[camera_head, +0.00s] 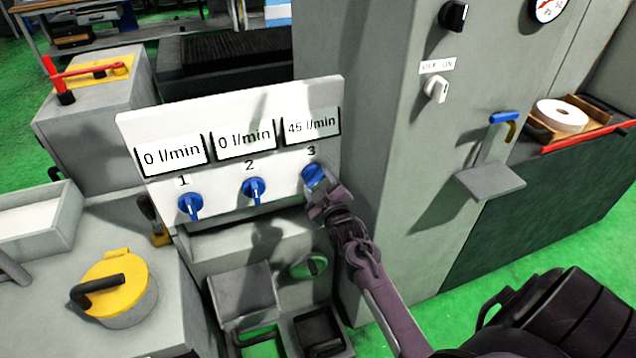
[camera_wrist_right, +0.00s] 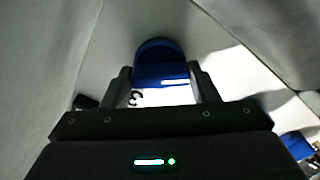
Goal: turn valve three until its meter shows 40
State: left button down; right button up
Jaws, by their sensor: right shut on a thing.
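The white panel (camera_head: 260,170) carries three blue valves under three meters. Valve three (camera_head: 313,174) is at the right end, and its meter (camera_head: 311,127) reads 45 l/min. My right gripper (camera_head: 318,190) is at valve three and shut on its blue handle, partly covering it. In the right wrist view the blue handle (camera_wrist_right: 160,65) sits between the two fingers of the right gripper (camera_wrist_right: 163,85). Valve one (camera_head: 190,205) and valve two (camera_head: 254,189) have handles pointing down, and their meters read 0 l/min. My left gripper is not in view.
The tall grey machine cabinet (camera_head: 370,130) stands close to the right of the panel. A green knob (camera_head: 309,267) and open boxes lie below the panel.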

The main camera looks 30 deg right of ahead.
jog(key=shift+m+p, duration=0.3)
jog(key=shift+m, duration=1.3)
jog(key=o, duration=1)
jog(key=shift+s, duration=0.1)
jog(key=v, duration=0.7)
jog(key=shift+s+b, duration=0.3)
jog(key=shift+b, duration=0.15)
jog(key=shift+a, duration=0.1)
